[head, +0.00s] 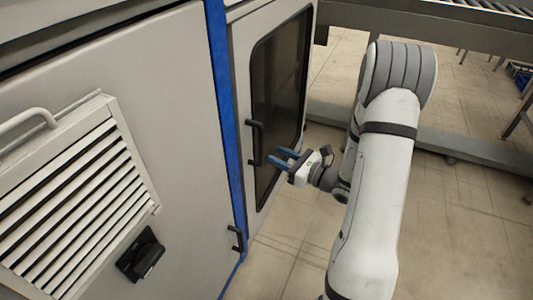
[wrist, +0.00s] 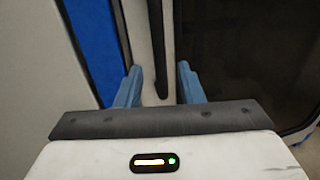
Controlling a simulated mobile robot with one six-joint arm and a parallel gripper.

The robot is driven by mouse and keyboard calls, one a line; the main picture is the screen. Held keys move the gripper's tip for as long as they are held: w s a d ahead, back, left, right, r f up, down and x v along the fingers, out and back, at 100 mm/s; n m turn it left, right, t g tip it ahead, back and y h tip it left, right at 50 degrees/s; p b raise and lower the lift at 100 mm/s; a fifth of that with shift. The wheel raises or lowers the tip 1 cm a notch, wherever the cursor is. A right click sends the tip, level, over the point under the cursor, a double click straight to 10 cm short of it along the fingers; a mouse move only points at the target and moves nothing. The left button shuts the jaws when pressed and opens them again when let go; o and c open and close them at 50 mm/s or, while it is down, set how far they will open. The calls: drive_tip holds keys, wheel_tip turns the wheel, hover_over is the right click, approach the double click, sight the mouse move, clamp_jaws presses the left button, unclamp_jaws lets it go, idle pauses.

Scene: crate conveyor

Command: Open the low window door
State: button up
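The low window door (head: 242,110) is a pale panel with a dark window (head: 279,90), right of a blue post; it looks shut. Its black bar handle (head: 254,142) stands upright along the door's left side. My gripper (head: 282,159) is just right of the handle's lower part in the head view, its blue fingers pointing left toward it. In the wrist view my gripper (wrist: 158,85) is open, and the black handle (wrist: 157,50) shows in the gap between the fingers. I cannot tell whether the fingers reach around it.
The blue post (head: 224,110) borders the door. Left of it is a pale cabinet panel with a louvred vent (head: 75,195) and a black knob (head: 142,256). A small black handle (head: 236,238) sits low by the post. Open floor (head: 300,235) lies below the door.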

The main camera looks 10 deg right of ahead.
sight(261, 162)
drive_tip(key=b+x, duration=0.1)
drive_tip(key=x, duration=0.6)
drive_tip(key=shift+a+r, duration=0.1)
drive_tip(key=shift+a, duration=0.05)
drive_tip(key=shift+c, duration=0.2)
clamp_jaws()
